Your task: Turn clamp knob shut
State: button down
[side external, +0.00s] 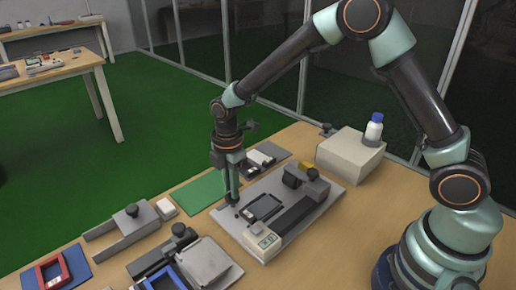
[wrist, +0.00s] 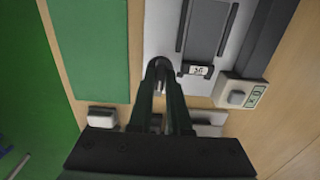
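My gripper (side external: 233,202) points down at the left corner of a light grey fixture plate (side external: 323,207). In the wrist view the two fingers of my gripper (wrist: 161,72) run up to a small dark rounded piece (wrist: 159,62) at the plate's edge. This may be the clamp knob, but the fingers cover most of it. A narrow gap shows between the fingers. I cannot tell whether the tips press on the dark piece. A black frame-like holder (side external: 262,207) lies on the plate beside my gripper; a small label marked "36" (wrist: 198,70) shows by it in the wrist view.
A meter with a green display (side external: 266,241) sits at the plate's front corner. Other dark knobs stand on a grey angle bracket (side external: 122,233) and a black clamp (side external: 160,251). A green mat (side external: 200,191) lies left.

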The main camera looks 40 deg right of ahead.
jog(key=n, duration=0.8)
jog(key=shift+n, duration=0.4)
jog(key=n, duration=0.4)
jog(key=shift+n, duration=2.6)
jog(key=c, duration=1)
grip_release()
jog(key=shift+r, duration=0.1)
jog(key=shift+r, duration=2.15)
